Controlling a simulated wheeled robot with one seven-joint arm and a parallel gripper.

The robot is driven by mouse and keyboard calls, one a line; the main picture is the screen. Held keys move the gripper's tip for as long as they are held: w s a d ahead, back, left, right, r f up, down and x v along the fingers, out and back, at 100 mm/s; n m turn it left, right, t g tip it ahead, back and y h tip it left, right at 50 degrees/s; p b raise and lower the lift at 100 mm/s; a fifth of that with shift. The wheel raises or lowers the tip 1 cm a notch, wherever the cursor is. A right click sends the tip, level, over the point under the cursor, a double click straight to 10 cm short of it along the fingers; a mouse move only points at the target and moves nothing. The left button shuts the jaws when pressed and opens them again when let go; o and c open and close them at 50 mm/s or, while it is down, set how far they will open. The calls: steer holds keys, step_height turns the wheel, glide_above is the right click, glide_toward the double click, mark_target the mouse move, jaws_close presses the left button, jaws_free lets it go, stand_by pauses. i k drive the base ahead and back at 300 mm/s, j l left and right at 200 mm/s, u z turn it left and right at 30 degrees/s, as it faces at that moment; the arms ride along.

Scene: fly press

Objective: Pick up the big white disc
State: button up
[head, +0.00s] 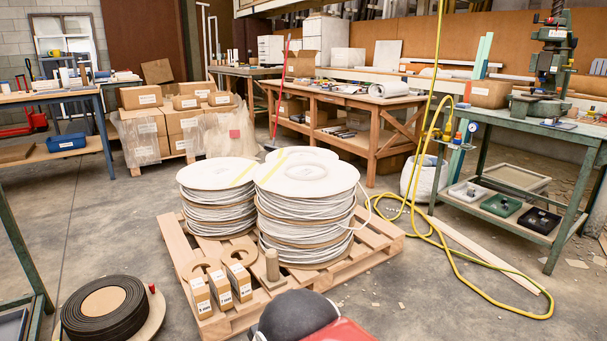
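Several reels of white cable stand on a wooden pallet (347,262) in the middle of the floor. A big white disc (306,178) lies flat on top of the front right stack and is the largest one in view. Another white disc (215,174) tops the left stack. Part of a third pale disc (318,153) shows behind them. Yellow strips lie at the edges of the left and front discs. I cannot tell whether the front disc is loose or part of its reel. My gripper is not in view.
Small labelled boxes (221,288) and a wooden post (272,265) stand at the pallet's front. A black roll (104,308) lies at lower left. A yellow hose (452,268) loops at right. Benches stand behind and right.

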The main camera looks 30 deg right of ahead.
mark_target(306, 172)
steer(key=i+l+z, duration=0.15)
steer(key=i+l, duration=0.3)
steer(key=i+l+z, duration=0.2)
steer(key=i+l, duration=0.3)
steer(key=l, duration=0.15)
steer(key=i+l+z, duration=0.15)
steer(key=i+l, duration=0.3)
steer(key=i+l+z, duration=0.2)
steer(key=i+l, duration=0.15)
steer(key=i, duration=0.25)
steer(key=i+l+z, duration=0.15)
steer(key=i+l, duration=0.15)
steer(key=i, duration=0.25)
